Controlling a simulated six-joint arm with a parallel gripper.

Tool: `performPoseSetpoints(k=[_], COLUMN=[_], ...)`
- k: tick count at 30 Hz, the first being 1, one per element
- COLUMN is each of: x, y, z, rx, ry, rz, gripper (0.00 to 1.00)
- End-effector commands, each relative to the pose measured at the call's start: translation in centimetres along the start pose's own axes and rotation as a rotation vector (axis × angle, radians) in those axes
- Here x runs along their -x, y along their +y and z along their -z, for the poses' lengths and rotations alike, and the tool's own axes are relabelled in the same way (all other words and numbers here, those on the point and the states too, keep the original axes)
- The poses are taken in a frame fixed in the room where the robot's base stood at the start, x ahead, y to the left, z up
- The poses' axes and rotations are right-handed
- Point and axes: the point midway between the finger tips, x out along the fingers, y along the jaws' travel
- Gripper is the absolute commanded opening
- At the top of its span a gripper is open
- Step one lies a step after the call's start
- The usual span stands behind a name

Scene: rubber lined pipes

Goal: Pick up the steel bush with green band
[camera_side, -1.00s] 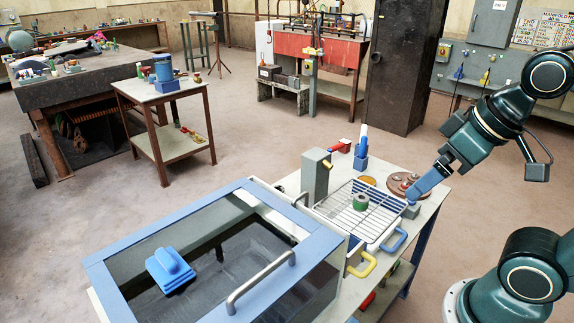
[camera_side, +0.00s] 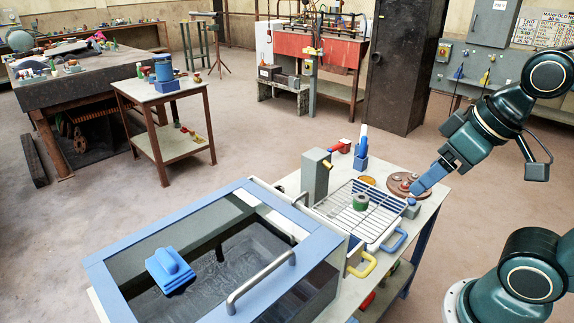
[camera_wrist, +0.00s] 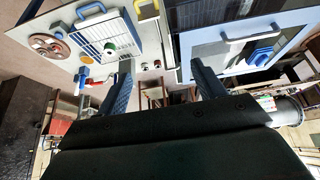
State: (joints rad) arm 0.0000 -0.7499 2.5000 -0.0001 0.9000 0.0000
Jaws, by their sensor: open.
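The steel bush with green band (camera_side: 361,201) stands on the wire rack of a white tray (camera_side: 385,213) on the bench. In the wrist view the bush (camera_wrist: 110,47) shows small on the rack, towards the upper left. My gripper (camera_side: 418,190) is to the right of the bush and above the bench's right side, apart from it. In the wrist view my gripper (camera_wrist: 160,78) has its two blue fingers spread wide with nothing between them. The wrist view shows the bush beyond and to the left of the left finger.
A blue-framed tank (camera_side: 190,250) with a clear lid and liquid stands left of the tray. A grey block post (camera_side: 316,176), a blue holder (camera_side: 361,160) and a round brown dish (camera_side: 404,184) surround the rack. The tray has a blue handle (camera_side: 394,241).

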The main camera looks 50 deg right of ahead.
Motion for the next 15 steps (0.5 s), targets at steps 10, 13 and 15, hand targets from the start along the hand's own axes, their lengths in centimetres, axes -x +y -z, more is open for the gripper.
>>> performPoseSetpoints(k=[10, 13, 15], x=[0.0, -0.1, -0.3], y=[0.1, 0.2, 0.4], z=[0.2, 0.6, 1.1], rx=[0.007, 0.024, 0.048], ry=[-0.002, -0.01, -0.02], rz=[-0.001, -0.005, -0.009], gripper=[0.69, 0.69, 0.69])
